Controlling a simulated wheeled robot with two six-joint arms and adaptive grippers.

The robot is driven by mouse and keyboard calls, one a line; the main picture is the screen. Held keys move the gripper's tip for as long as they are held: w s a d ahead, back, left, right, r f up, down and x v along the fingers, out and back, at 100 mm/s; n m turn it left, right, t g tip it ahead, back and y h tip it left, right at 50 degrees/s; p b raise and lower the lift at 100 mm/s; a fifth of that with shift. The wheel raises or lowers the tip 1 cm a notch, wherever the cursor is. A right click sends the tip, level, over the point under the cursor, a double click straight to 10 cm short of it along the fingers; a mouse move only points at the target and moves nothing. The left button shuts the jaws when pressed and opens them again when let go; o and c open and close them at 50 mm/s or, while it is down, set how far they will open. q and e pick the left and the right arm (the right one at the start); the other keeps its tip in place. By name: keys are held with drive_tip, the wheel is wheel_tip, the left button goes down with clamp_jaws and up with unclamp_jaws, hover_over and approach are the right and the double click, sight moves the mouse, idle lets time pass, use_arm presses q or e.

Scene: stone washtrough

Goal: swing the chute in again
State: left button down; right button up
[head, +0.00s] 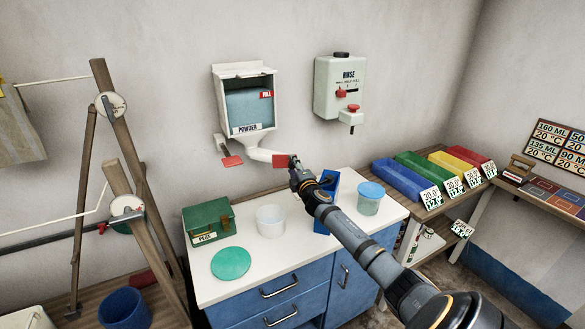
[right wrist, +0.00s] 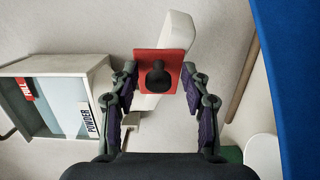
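The chute (head: 262,154) is a white spout under the powder hopper (head: 250,105). It points right, and its red end plate (head: 280,160) is near my right gripper (head: 295,167). In the right wrist view, the red plate (right wrist: 142,67) with a black knob (right wrist: 158,76) lies between and just beyond my right fingertips. The fingers are spread, with gaps on both sides of the knob. Whether they touch the plate's edges is unclear. The white chute (right wrist: 180,35) runs behind the plate. My left gripper is not in view.
A red lever (head: 232,161) hangs left of the chute. A rinse dispenser (head: 340,88) hangs right.

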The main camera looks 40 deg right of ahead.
drive_tip(key=shift+w+a, duration=0.2)
drive_tip(key=shift+a, duration=0.2)
drive_tip(key=v, duration=1.2)
